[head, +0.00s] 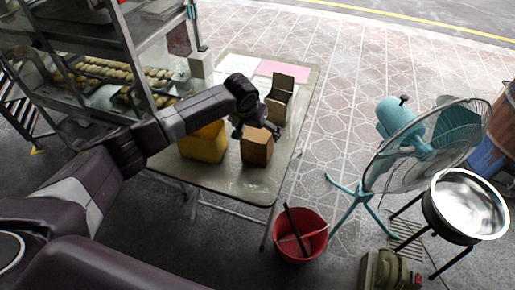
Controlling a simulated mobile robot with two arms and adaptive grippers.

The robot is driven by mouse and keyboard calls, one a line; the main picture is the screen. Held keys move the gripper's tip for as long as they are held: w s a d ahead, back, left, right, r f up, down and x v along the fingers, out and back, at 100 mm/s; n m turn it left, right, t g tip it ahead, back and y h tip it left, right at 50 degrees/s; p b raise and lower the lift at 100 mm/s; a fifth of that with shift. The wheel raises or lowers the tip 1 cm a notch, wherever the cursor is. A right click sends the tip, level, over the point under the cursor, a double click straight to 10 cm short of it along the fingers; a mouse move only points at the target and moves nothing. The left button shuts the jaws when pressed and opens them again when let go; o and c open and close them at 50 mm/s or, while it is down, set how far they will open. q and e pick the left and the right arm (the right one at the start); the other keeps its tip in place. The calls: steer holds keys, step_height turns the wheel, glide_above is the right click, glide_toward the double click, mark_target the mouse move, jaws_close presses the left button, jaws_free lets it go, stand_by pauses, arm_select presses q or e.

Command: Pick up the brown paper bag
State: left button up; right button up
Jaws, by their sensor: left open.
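The brown paper bag (257,150) stands upright near the front right part of the folding table (235,188). My left arm reaches in from the left over the table. My left gripper (254,131) is open and sits over the top of the bag. Its fingers are small and dark here, and I cannot tell whether they touch the bag. The gripper hides part of the bag's upper edge. My right gripper is not in view.
A yellow container (204,145) stands left of the bag, and a brown holder (280,96) stands behind it. A pastry rack (105,50) is at the left. A red bucket (300,238), a teal fan (415,150) and a metal bowl (468,205) stand on the floor side at right.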

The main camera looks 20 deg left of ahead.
arm_select(q)
steer(key=shift+w+f, duration=0.1)
steer(key=shift+f, duration=0.15)
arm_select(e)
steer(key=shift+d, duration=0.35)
arm_select(q)
steer(key=shift+c, duration=0.7)
steer(key=c, duration=1.4)
steer(key=shift+r, duration=0.1)
